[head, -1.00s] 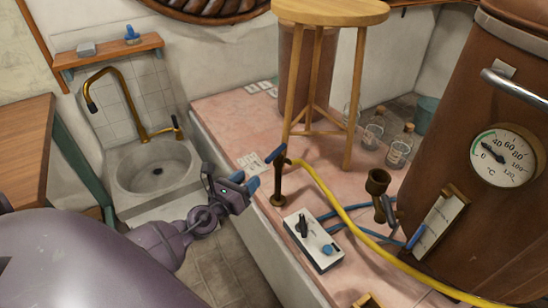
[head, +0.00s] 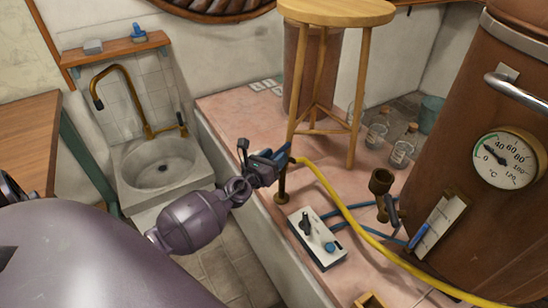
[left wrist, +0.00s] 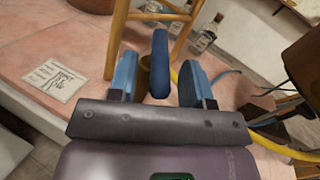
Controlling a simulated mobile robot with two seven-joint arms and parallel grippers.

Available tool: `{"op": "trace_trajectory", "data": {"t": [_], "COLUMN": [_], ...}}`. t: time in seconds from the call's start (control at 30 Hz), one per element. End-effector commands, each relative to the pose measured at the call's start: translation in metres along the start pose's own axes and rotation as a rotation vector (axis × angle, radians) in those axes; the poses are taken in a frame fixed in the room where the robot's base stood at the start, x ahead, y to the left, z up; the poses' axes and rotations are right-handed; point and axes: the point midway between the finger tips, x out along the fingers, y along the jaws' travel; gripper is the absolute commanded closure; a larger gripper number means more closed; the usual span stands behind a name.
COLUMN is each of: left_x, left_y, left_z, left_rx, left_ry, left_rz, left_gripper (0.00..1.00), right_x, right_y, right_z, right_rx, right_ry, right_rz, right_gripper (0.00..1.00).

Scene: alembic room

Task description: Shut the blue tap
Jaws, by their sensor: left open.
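The blue tap is a brown upright pipe (head: 281,186) with a blue lever handle on top, at the left edge of the pink counter. A yellow hose (head: 335,195) runs from it. My left gripper (head: 272,158) is at the handle, open, and partly hides it in the head view. In the left wrist view the blue handle (left wrist: 160,64) stands between the two blue fingers (left wrist: 158,78), with a gap showing on each side. The brown tap body is mostly hidden behind the handle there. My right gripper is not in view.
A wooden stool (head: 355,95) stands on the counter just behind the tap. A white control box (head: 317,238) lies in front of it. A brass valve (head: 382,185) and a brown boiler with a dial (head: 506,160) are to the right. A sink (head: 160,172) is left.

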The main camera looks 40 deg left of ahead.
Motion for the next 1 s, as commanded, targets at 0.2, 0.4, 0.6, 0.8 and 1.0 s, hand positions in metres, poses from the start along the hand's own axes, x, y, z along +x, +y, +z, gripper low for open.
{"op": "trace_trajectory", "data": {"t": [0.2, 0.4, 0.6, 0.8, 1.0], "left_x": [0.0, 0.0, 0.0, 0.0, 0.001], "left_y": [0.0, 0.0, -0.001, -0.004, -0.009], "left_z": [0.0, 0.0, 0.001, 0.003, 0.004], "left_rx": [0.0, -0.001, -0.003, -0.006, -0.006], "left_ry": [0.0, 0.0, -0.002, -0.012, -0.033], "left_rz": [0.0, 0.0, 0.006, 0.049, 0.144], "left_gripper": [0.68, 0.99, 1.0, 1.0, 1.0], "right_x": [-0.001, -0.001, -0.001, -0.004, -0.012], "right_y": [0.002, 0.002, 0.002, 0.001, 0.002], "right_z": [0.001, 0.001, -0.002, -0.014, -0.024], "right_rx": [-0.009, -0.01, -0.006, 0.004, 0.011], "right_ry": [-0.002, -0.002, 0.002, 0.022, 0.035], "right_rz": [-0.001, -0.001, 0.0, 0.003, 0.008], "right_gripper": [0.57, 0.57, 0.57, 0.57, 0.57]}}
